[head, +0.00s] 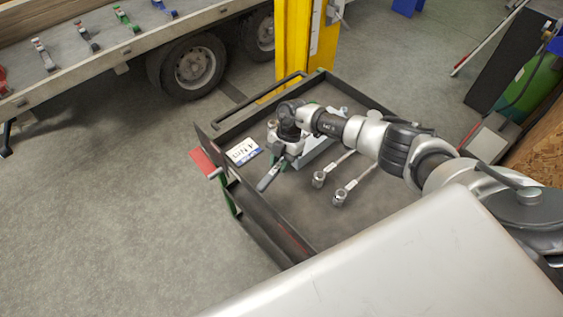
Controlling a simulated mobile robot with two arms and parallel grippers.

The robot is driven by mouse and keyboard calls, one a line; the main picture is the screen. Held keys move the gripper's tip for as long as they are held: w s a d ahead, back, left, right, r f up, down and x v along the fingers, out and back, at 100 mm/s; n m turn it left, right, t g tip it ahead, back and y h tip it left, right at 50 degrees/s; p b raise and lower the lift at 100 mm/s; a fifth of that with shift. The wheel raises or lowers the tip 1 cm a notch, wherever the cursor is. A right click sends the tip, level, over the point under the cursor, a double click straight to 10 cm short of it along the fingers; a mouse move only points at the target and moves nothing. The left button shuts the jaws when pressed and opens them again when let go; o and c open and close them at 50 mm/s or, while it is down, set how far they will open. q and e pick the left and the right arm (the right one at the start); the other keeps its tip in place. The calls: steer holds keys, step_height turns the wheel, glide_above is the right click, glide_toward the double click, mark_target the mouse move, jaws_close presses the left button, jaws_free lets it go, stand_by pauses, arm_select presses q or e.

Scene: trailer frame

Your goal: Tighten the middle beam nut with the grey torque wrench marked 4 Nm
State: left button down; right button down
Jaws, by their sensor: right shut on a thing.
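My right gripper (287,148) reaches down into the black tool cart and is shut on a wrench (268,179). The wrench's grey handle end sticks out toward the lower left; the rest of it is hidden by the gripper. A white and blue card reading 4 Nm (243,151) is at the cart's left side, just left of the gripper. Two more wrenches, one (320,178) and another (342,194), lie in the cart to the right of the gripper. I cannot make out the middle beam nut. My left gripper is not in view.
The dark cart (270,228) has raised edges and a red-handled part (207,163) on its left. A yellow post (309,45) stands right behind it. The trailer frame (110,57), with several coloured clamps, is at upper left. The grey floor at left is clear.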

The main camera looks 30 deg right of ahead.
steer(key=w+m, duration=0.1)
steer(key=w+a+b, duration=0.1)
steer(key=w, duration=0.1)
steer(key=shift+a+r+m+t, duration=0.1)
steer(key=shift+a+m+t, duration=0.1)
steer(key=shift+m+t, duration=0.2)
steer(key=shift+w, duration=0.1)
steer(key=shift+w+a+m+t+y+b, duration=0.2)
steer(key=shift+w+m+b, duration=0.25)
steer(key=shift+w, duration=0.35)
steer(key=shift+w+a+m+t+y+b, duration=0.1)
steer(key=shift+w+a+m+b, duration=0.3)
steer(key=shift+w, duration=0.35)
steer(key=shift+d, duration=0.1)
steer(key=shift+w+r+m+t+b, duration=0.1)
steer(key=shift+w+m+t+b, duration=0.1)
steer(key=shift+w+m+b, duration=0.5)
steer(key=shift+w+m+t+b, duration=0.25)
steer(key=shift+w+b, duration=0.2)
steer(key=shift+w, duration=0.65)
